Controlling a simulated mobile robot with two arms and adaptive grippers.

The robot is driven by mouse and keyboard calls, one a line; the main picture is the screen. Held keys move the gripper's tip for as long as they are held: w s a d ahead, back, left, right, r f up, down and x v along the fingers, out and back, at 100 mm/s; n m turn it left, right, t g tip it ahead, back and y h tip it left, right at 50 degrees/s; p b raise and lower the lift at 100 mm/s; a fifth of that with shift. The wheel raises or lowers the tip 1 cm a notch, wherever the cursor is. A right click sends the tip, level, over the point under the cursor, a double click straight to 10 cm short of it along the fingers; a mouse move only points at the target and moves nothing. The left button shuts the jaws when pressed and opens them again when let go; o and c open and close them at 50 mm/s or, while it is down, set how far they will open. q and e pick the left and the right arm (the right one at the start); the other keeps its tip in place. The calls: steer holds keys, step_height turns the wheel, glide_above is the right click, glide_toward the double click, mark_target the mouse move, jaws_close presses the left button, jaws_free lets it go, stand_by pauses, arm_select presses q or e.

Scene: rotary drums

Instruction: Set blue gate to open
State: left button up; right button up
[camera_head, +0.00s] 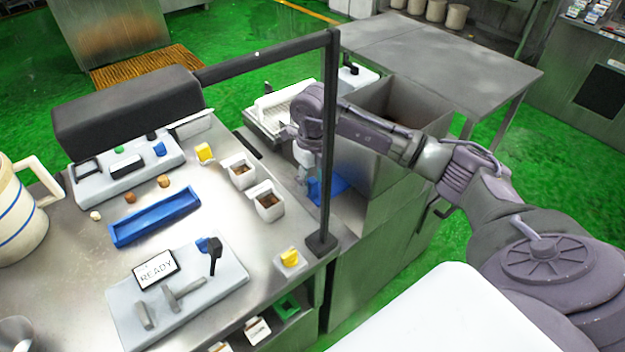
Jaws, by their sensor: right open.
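A blue flat piece (328,188), possibly the blue gate, lies low beside the steel bin, partly hidden behind the black post. My right gripper (302,172) points down just left of the post, above and beside this blue piece. It is open, and I see nothing between its fingers. Whether it touches the blue piece I cannot tell. My left gripper is out of view. Other blue parts are a long blue tray (155,217) on the table and a small blue knob (202,244) on the panel with the READY display (156,270).
A black post and overhead bar (327,130) stand close to my right gripper.

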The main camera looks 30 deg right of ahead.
steer(key=shift+f, duration=0.7)
jaws_close()
